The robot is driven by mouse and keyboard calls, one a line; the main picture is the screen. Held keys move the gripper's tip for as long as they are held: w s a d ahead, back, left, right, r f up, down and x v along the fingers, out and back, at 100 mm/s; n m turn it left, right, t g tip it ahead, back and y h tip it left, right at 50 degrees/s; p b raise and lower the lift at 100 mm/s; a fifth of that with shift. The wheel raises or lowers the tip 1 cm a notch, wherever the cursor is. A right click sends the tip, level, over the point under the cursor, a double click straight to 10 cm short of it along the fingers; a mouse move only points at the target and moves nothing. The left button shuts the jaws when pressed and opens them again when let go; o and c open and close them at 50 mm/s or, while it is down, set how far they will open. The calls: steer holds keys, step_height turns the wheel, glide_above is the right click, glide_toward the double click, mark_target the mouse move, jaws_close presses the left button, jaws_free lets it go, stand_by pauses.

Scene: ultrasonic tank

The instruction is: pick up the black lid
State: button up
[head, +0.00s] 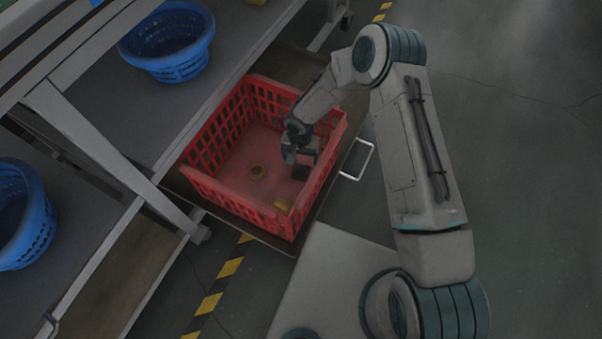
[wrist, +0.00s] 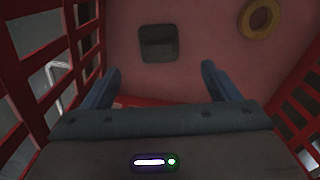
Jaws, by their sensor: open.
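The black lid (wrist: 158,43) is a dark, square piece with rounded corners and a recess. It lies on the floor of the red crate (head: 236,203). In the head view it is a dark shape (head: 301,173) just below my gripper (head: 303,157), near the crate's right wall. In the wrist view my gripper (wrist: 160,68) is open, its two blue-grey fingers spread and nothing between them. The lid shows beyond the fingertips, roughly centred between them. The fingers look apart from it; the exact height above it is hard to tell.
A yellow ring (head: 258,172) lies on the crate floor left of the lid. A small yellow piece (head: 281,204) lies near the crate's front corner. The lattice crate walls stand close around my gripper. Blue baskets (head: 180,68) sit on the shelves at left.

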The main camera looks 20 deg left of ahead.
mark_target(301, 169)
step_height(301, 169, down, 9)
steer(key=b, duration=0.2)
steer(key=shift+d+r+b, duration=0.1)
steer(key=shift+r+b, duration=0.1)
steer(key=shift+b, duration=0.1)
steer(key=c, duration=1.3)
